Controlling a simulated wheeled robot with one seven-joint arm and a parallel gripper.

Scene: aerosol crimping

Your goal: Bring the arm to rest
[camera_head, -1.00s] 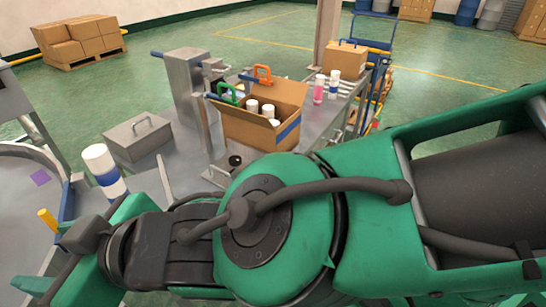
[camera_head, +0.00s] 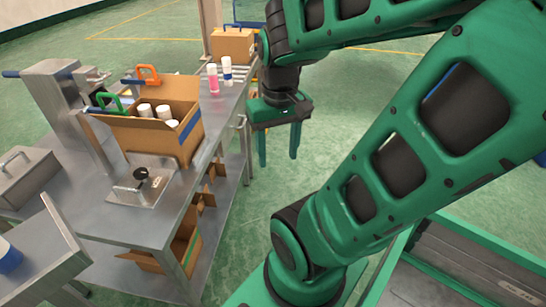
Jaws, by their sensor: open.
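My gripper (camera_head: 279,158) hangs from my folded green arm, right of the metal workbench (camera_head: 165,218). Its two green fingers point down and stand apart with nothing between them. It is clear of the bench edge, with the green floor behind it. My arm rises from the lower middle to the upper right and bends back over to the gripper.
An open cardboard box (camera_head: 150,133) with several white-capped cans stands on the bench. A pink can (camera_head: 213,80) and a white-blue can (camera_head: 227,72) stand behind it, near a closed carton (camera_head: 233,46). A metal press (camera_head: 62,105) stands left. Floor right of the bench is open.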

